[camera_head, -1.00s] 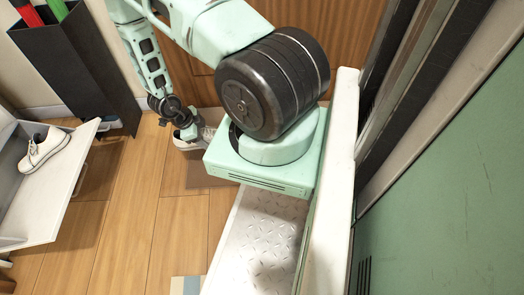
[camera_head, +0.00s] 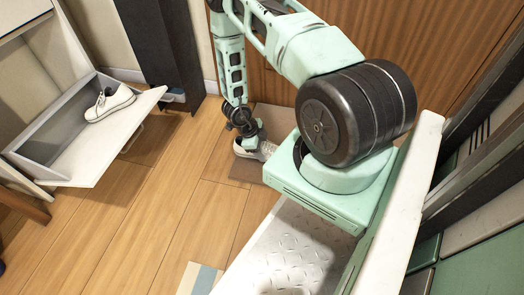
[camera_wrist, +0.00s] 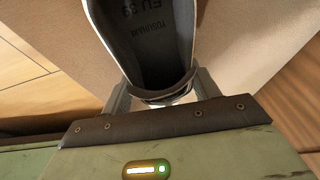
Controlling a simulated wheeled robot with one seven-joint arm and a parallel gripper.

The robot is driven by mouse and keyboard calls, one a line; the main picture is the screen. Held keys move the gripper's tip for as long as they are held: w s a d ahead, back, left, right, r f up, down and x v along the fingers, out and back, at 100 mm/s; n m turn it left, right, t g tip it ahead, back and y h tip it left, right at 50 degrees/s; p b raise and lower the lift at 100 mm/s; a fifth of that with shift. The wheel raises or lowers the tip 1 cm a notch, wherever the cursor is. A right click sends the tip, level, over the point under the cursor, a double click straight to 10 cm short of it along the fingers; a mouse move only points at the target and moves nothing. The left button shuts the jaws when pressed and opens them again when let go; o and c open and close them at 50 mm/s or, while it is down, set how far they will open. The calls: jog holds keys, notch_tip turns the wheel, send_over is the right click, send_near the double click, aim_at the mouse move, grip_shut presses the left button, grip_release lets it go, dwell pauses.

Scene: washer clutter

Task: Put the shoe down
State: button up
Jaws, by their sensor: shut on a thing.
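A white shoe (camera_head: 262,150) is at my gripper (camera_head: 250,136), low over or on a brown mat by the wooden door; I cannot tell whether its sole touches. In the wrist view the shoe's dark insole (camera_wrist: 150,45) shows with printed letters, its heel toward me. My gripper (camera_wrist: 163,92) is shut on the heel end, one finger at each side. Part of the shoe is hidden behind my own arm and body in the head view. A second white shoe (camera_head: 110,102) lies on the open flap of a white cabinet.
The cabinet's open flap (camera_head: 105,150) juts out at the left. A dark stand (camera_head: 163,45) stands against the wall behind. The brown mat (camera_head: 232,168) lies on the wood floor before the door (camera_head: 420,35). The wood floor (camera_head: 165,205) is clear in the middle.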

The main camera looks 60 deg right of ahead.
jog(key=shift+r, duration=0.1)
jog(key=shift+w+a, duration=0.1)
jog(key=shift+w, duration=0.05)
jog(key=o, duration=1.1)
